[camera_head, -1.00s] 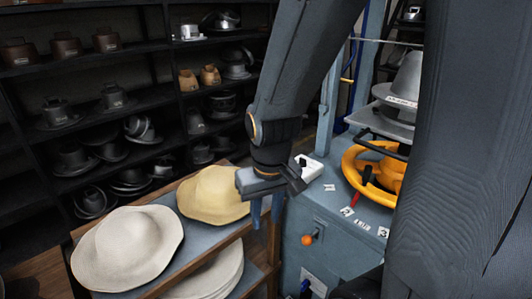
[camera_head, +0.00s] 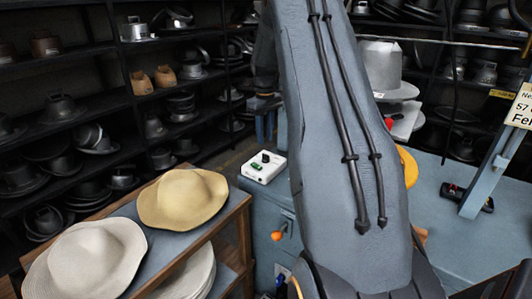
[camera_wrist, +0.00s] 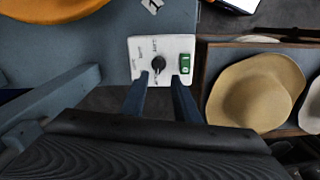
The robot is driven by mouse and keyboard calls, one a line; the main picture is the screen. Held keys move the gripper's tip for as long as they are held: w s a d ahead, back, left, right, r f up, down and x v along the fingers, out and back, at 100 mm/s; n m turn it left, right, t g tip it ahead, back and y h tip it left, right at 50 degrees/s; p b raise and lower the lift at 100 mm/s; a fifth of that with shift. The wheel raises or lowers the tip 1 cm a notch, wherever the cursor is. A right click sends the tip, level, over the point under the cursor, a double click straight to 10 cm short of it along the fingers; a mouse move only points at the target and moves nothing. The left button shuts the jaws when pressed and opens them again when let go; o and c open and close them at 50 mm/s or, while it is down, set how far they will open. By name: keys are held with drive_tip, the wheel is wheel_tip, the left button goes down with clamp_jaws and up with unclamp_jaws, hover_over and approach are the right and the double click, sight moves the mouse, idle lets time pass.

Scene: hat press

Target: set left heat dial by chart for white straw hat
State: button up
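A small white control box (camera_head: 263,167) with a black knob (camera_head: 265,157) and a green switch sits on the blue-grey machine's left corner. In the wrist view the box (camera_wrist: 135,46) lies just beyond the fingertips, with the knob (camera_wrist: 158,64) roughly centred between them. Its printed marks are too small to read. My gripper (camera_wrist: 161,84) is open and empty, apart from the knob. A white straw hat (camera_head: 85,262) lies on the wooden-edged cart at lower left.
A tan straw hat (camera_head: 183,199) lies beside the white one. A metal hat form (camera_head: 381,65) and a yellow ring (camera_head: 409,167) stand behind my arm. A partly cut-off sign (camera_head: 521,107) is at right. Dark shelves with hat forms (camera_head: 60,110) fill the back.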

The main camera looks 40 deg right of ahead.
sight(266, 157)
drive_tip(key=shift+d+f+p, duration=0.15)
drive_tip(key=shift+f+p, duration=1.1)
drive_tip(key=shift+f, duration=2.6)
clamp_jaws()
